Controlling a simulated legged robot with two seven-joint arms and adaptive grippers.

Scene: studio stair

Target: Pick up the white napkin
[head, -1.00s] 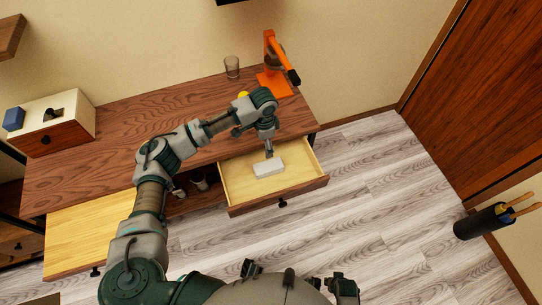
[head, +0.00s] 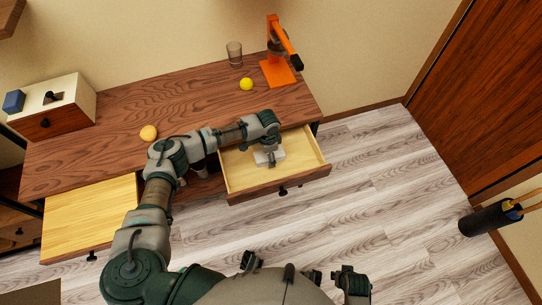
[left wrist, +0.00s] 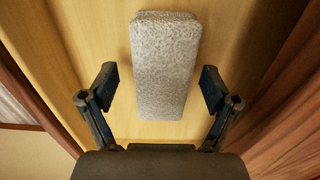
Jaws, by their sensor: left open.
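The white napkin (head: 280,154) is a pale, grainy, block-shaped bundle lying in the open wooden drawer (head: 306,162) on the right of the desk. My left gripper (head: 270,159) is down inside the drawer over the napkin and partly hides it in the head view. In the left wrist view the napkin (left wrist: 165,62) runs lengthwise away from me. The open left fingers (left wrist: 158,86) stand on either side of its near part, with a gap on each side.
On the desk (head: 110,125) are a yellow ball-like fruit (head: 246,84), an orange-yellow round fruit (head: 149,132), a glass (head: 234,54) and an orange juicer (head: 278,68). A pale wooden drawer (head: 92,220) is open at left.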

